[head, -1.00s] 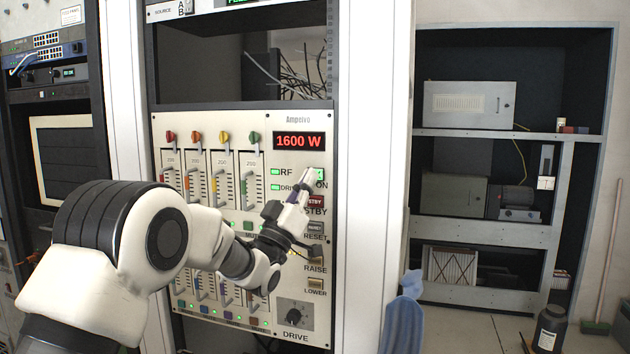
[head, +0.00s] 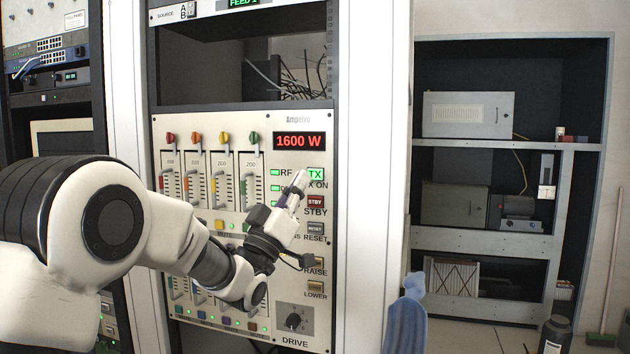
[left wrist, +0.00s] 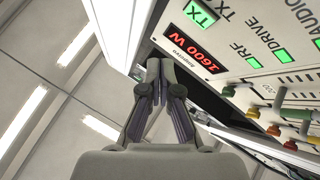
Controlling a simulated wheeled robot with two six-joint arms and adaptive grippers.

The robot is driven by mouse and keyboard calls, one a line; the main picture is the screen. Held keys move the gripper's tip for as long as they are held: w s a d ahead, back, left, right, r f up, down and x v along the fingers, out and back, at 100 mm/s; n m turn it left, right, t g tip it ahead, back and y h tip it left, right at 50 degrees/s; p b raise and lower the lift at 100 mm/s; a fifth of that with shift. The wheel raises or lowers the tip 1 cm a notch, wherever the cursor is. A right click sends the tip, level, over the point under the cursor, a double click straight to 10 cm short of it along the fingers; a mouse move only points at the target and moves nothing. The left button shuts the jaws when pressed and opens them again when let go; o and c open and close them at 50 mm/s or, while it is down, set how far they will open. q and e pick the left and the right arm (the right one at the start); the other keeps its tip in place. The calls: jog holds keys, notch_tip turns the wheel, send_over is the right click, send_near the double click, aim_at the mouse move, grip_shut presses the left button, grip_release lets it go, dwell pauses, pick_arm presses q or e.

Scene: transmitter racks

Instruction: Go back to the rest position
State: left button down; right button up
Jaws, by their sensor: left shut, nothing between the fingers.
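My left gripper (head: 294,190) is shut and empty in front of the Ampelvo amplifier panel (head: 265,125), just below its lit green TX button (head: 315,173). In the left wrist view the fingers of the left gripper (left wrist: 153,68) meet at the tips. The TX button (left wrist: 200,12) shows there to the right of the tips, with a visible gap. The red display (head: 299,141) reads 1600 W, and it also shows in the left wrist view (left wrist: 193,53). My right gripper is not in view.
White rack posts (head: 362,180) stand on both sides of the panel. Coloured knobs and sliders (head: 197,180) fill its left part, close to my left arm. A grey shelf unit (head: 480,233) stands at the right. A dark bottle (head: 553,335) and a broom (head: 603,335) are on the floor there.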

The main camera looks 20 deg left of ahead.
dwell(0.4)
pick_arm(q)
jog(key=w+f+n+g+y, duration=0.2)
jog(key=f+g, duration=0.1)
jog(key=f, duration=1.2)
jog(key=w+f+n+g+y, duration=0.1)
jog(key=f+n+g+y, duration=0.1)
jog(key=f, duration=1.4)
jog(key=s+a+f+g+y, duration=0.1)
jog(key=s+f+g, duration=0.3)
jog(key=f, duration=0.6)
jog(key=s+f+g+y, duration=0.15)
jog(key=s+f, duration=0.35)
jog(key=f, duration=0.5)
jog(key=s+a+f+g+y, duration=0.2)
jog(key=s+f+g, duration=0.5)
jog(key=s+f, duration=0.9)
jog(key=s+a+f+m+g, duration=0.1)
jog(key=s+m+g, duration=0.2)
jog(key=s, duration=1.8)
jog(key=g, duration=0.4)
jog(key=shift+s+f+g, duration=0.35)
jog(key=shift+y, duration=0.25)
